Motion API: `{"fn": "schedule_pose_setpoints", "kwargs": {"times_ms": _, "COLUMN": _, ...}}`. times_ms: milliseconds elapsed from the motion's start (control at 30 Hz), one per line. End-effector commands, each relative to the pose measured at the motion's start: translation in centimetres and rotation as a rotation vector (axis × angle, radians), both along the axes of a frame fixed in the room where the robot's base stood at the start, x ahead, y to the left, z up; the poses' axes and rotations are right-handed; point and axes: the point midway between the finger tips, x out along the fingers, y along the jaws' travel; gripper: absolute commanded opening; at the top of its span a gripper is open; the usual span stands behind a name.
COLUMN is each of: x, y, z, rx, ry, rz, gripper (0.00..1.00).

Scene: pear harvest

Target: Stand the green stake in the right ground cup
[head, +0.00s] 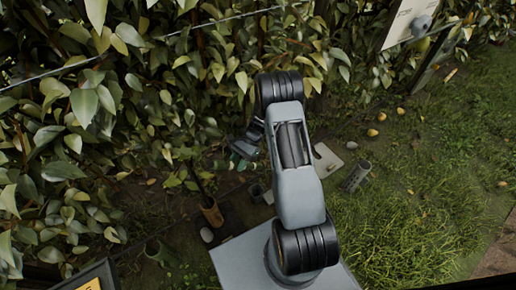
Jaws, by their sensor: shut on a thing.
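My gripper (242,149) is at the end of my arm, low in front of the hedge, left of the arm's elbow. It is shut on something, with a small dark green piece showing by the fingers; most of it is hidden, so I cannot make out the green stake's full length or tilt. A grey open-topped cylinder (357,177), possibly a cup, is in the grass right of my arm. A small dark cup (255,192) is just left of my arm. A brown cup (211,213) with a dark upright stick stands further left. I cannot tell which is the right ground cup.
A pale plate (325,160) with a dark spot lies behind my arm. A greenish container (158,251) and a round stone (206,235) are at lower left. Leafy hedge (100,100) fills the back and left. Fallen pears (373,132) dot the open grass right.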

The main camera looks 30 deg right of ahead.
Motion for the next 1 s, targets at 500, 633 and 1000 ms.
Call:
{"fn": "schedule_pose_setpoints", "kwargs": {"times_ms": 500, "x": 1.1, "y": -7.1, "z": -0.6, "rx": 0.636, "ry": -0.09, "rz": -1.041, "gripper": 0.0}}
{"fn": "schedule_pose_setpoints", "kwargs": {"times_ms": 633, "x": 1.0, "y": -8.6, "z": -1.0, "rx": 0.691, "ry": -0.146, "rz": -1.147, "gripper": 0.0}}
{"fn": "schedule_pose_setpoints", "kwargs": {"times_ms": 1000, "x": 1.0, "y": -9.4, "z": -2.9, "rx": 0.717, "ry": -0.178, "rz": -1.199, "gripper": 0.0}}
